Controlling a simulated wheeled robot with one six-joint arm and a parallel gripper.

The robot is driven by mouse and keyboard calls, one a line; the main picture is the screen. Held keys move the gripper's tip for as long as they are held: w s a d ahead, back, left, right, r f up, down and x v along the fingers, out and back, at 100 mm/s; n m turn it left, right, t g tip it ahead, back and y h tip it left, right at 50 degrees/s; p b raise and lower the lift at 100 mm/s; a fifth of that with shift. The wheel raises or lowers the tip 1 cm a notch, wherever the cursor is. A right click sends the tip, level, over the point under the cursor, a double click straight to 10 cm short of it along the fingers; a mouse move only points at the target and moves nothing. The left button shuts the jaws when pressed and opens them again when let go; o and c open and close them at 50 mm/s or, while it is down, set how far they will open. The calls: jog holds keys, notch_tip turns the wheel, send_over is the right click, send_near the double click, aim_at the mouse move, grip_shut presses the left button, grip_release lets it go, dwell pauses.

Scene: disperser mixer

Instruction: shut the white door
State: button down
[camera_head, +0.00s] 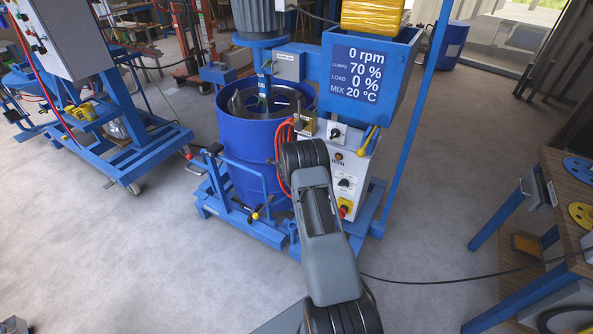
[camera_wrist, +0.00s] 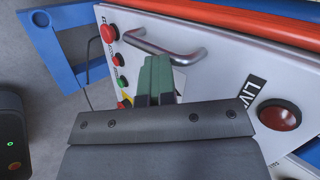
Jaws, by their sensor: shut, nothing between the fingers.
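The white door appears to be the white panel (camera_wrist: 225,75) with a metal bar handle (camera_wrist: 184,57) in the wrist view. In the head view the white control cabinet (camera_head: 361,160) stands beside the blue drum. There my arm hides the gripper and part of the cabinet.
The blue drum (camera_head: 240,135) stands left of the cabinet, with a blue frame around its base. Orange hoses (camera_head: 281,160) hang between them. A display box (camera_head: 360,70) overhangs the cabinet. A workbench (camera_head: 560,185) stands at the right. A cable crosses the otherwise open floor (camera_head: 430,220).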

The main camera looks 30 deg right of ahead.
jog(key=shift+w+a+r, duration=0.1)
jog(key=shift+w+r, duration=0.2)
jog(key=s+a+r+b, duration=0.2)
jog(key=s+a+r, duration=0.4)
jog(key=s+a, duration=0.1)
jog(key=shift+s+a+r+b, duration=0.15)
jog(key=shift+s+a+b, duration=0.2)
jog(key=shift+a, duration=0.5)
